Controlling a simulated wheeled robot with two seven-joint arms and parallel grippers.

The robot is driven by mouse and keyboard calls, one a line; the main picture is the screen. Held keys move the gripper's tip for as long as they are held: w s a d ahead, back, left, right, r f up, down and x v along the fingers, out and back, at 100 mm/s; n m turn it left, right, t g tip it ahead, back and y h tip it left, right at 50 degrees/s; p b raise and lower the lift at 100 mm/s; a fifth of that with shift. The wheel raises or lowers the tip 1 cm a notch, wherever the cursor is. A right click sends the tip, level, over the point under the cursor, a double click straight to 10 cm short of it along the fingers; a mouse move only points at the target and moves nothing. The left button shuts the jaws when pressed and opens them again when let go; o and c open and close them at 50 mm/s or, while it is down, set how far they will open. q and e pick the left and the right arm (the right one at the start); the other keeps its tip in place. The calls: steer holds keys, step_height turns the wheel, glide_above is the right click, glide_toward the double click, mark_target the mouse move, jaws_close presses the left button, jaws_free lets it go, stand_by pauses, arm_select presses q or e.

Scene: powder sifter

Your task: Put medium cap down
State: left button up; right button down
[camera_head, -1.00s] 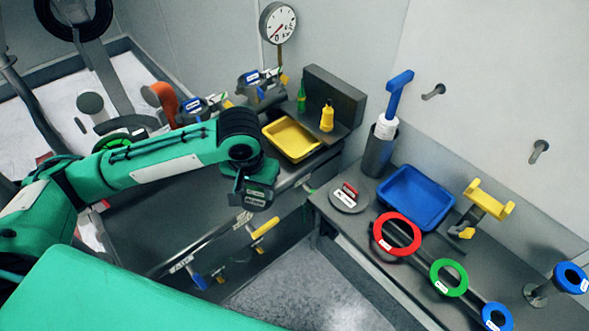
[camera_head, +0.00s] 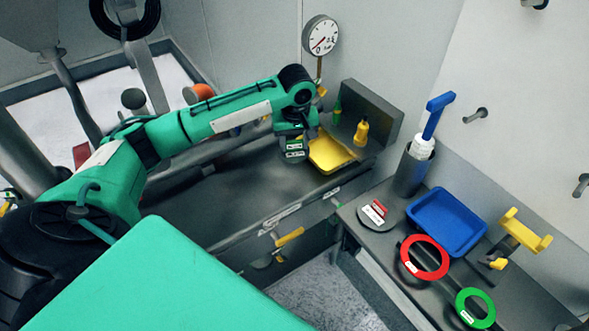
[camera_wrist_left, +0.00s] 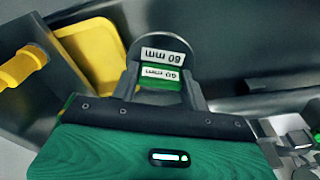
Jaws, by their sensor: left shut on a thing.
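My left gripper (camera_head: 294,152) is shut on the medium cap, a grey disc with a green handle and white labels. The cap (camera_head: 295,160) is beside the left edge of the yellow tray, over the dark bench (camera_head: 215,205). I cannot tell whether it touches the bench. In the left wrist view, my left gripper (camera_wrist_left: 161,88) has its fingers on both sides of the green handle, and the cap's grey rim (camera_wrist_left: 165,38) shows beyond the label reading "60 mm". My right gripper is not in view.
The yellow tray (camera_head: 330,155), a yellow bottle (camera_head: 361,133) and a grey block (camera_head: 385,115) are near the gripper. On the right bench are a red-handled disc (camera_head: 377,219), a blue tray (camera_head: 446,222), a red ring (camera_head: 424,257) and a green ring (camera_head: 475,308).

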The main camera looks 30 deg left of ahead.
mark_target(295, 153)
arm_select(q)
step_height(295, 153, down, 7)
steer(key=shift+r+p, duration=0.1)
steer(key=shift+p, duration=0.45)
step_height(295, 153, down, 4)
steer(key=shift+r+p, duration=0.1)
steer(key=shift+p, duration=0.3)
steer(key=shift+f, duration=0.5)
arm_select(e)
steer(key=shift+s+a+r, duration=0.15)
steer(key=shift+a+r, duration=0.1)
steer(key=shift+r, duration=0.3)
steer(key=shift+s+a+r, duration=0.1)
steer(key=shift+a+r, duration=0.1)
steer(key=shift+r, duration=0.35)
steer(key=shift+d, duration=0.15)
arm_select(q)
steer(key=o, duration=1.1)
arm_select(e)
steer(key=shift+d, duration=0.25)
